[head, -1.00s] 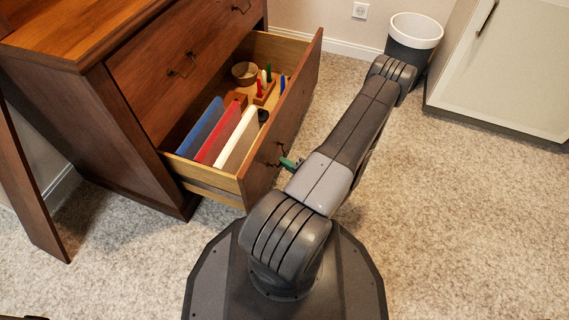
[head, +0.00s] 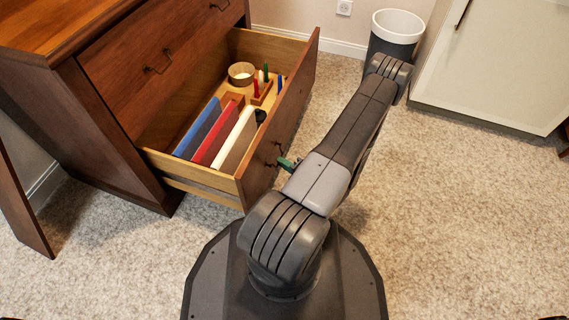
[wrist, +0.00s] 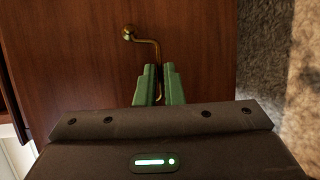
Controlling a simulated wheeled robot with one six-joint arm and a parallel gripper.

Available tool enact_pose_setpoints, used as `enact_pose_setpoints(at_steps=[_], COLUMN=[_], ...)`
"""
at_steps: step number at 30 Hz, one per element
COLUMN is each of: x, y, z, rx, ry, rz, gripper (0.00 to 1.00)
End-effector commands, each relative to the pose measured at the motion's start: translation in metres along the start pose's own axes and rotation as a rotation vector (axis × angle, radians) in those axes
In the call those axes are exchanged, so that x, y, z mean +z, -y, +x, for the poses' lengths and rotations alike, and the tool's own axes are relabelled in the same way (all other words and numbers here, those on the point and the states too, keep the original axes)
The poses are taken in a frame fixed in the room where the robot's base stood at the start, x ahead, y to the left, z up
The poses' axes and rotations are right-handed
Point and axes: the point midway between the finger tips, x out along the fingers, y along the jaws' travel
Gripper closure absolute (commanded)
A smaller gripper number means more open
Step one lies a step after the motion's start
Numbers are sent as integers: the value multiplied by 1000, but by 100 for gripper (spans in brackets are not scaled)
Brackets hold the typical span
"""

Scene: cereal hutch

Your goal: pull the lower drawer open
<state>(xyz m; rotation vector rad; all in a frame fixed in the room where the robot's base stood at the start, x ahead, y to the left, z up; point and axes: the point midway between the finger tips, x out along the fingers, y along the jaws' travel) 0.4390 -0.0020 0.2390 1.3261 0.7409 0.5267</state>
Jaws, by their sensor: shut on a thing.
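The lower drawer (head: 243,182) of the wooden hutch stands well out, and its inside shows in the head view. Its brown front panel also shows in the wrist view (wrist: 75,60). My gripper (wrist: 159,80) has green fingers shut on the drawer's brass handle (wrist: 156,48), near the handle's lower part. In the head view only a green fingertip (head: 287,163) shows beside the front panel, and my arm hides the rest.
Inside the drawer are blue, red and white upright folders (head: 233,138), a round bowl (head: 241,73) and a holder with coloured pegs. An upper drawer (head: 155,65) is shut. A white-rimmed bin (head: 398,25) and pale cabinet (head: 490,70) stand behind. Carpet (head: 450,200) to the right is clear.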

Motion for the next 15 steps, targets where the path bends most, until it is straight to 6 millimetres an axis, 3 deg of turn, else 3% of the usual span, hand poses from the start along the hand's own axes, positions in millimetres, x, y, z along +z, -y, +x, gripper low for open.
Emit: enact_pose_setpoints(at_steps=[2,3,6,15], x=[2,2,1,1], y=[0,0,0,0], z=[0,0,0,-1], rx=[-1,-1,0,0], ry=[3,3,3,2], rz=[-2,-2,-2,-1], gripper=[100,88,70,70])
